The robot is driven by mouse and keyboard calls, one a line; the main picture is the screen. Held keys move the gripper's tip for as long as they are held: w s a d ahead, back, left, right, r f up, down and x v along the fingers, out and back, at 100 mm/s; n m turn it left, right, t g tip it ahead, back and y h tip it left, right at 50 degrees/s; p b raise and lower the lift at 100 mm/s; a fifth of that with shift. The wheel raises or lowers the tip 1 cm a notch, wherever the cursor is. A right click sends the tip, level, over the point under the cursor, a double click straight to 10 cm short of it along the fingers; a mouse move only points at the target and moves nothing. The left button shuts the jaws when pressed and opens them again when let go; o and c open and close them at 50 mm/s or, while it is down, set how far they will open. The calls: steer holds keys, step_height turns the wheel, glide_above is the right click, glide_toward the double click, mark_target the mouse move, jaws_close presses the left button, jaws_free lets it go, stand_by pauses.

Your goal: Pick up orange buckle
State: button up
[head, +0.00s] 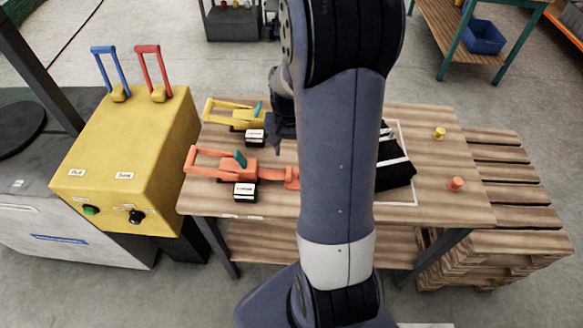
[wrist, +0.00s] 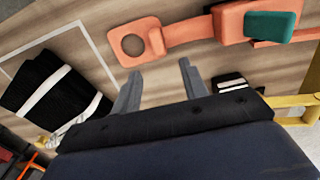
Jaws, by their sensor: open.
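The orange buckle (head: 266,175) lies on the wooden table, left of my arm in the head view, with a handle loop at its left and a teal lever. In the wrist view the orange buckle (wrist: 190,33) runs along the top, its round-holed end plate at the left. My gripper (wrist: 160,80) is open and empty, its two fingertips pointing at the strap part, apart from it in the picture. In the head view my gripper (head: 278,143) is behind the orange buckle, close to the yellow buckle (head: 240,120), and partly hidden by my arm.
Black-and-white labelled blocks (head: 245,191) sit by both buckles. Black folded material with white stripes (head: 394,172) lies right of my arm. Small yellow (head: 439,133) and orange (head: 456,184) pieces stand at the table's right. A yellow lever box (head: 130,150) stands left.

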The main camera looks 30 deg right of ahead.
mark_target(289, 168)
steer(key=f, duration=0.9)
steer(key=shift+s+a+p, duration=0.1)
steer(key=shift+s+p, duration=0.1)
steer(key=shift+p, duration=0.2)
jaws_close()
